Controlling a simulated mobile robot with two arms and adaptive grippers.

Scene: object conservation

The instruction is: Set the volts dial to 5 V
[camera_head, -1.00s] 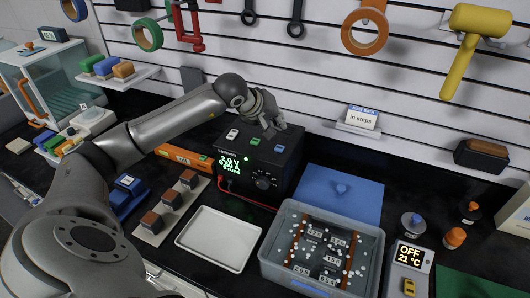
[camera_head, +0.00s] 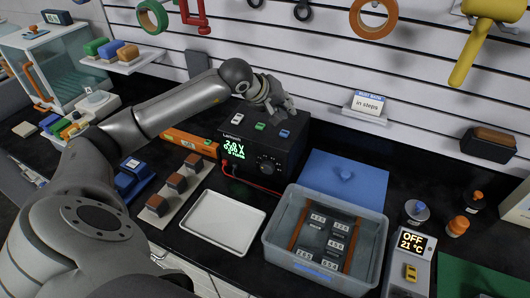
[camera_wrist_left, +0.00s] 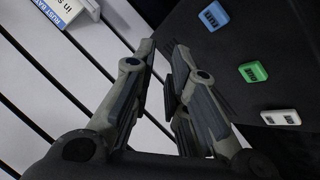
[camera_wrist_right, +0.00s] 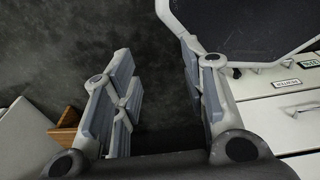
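The black power supply (camera_head: 247,137) stands at mid-counter, with a lit green display (camera_head: 240,150) whose top line looks like 2.0 V; the smaller lines are hard to read. Its round black dial (camera_head: 267,164) is on the front face, right of the display. My left gripper (camera_head: 280,106) is above the supply's back edge, apart from the dial. In the left wrist view my left gripper (camera_wrist_left: 163,58) is open and empty beside the supply's top, with its blue, green and white buttons. My right gripper (camera_wrist_right: 158,62) is open and empty, low over the floor; the head view does not show it.
A grey tub (camera_head: 278,258) with labelled plates stands in front of the supply, with a blue lid (camera_head: 345,190) behind it. A white tray (camera_head: 223,222) lies left of the tub. A small device (camera_head: 407,262) reading OFF 21 °C is at right. A red cable (camera_head: 265,188) leaves the supply.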

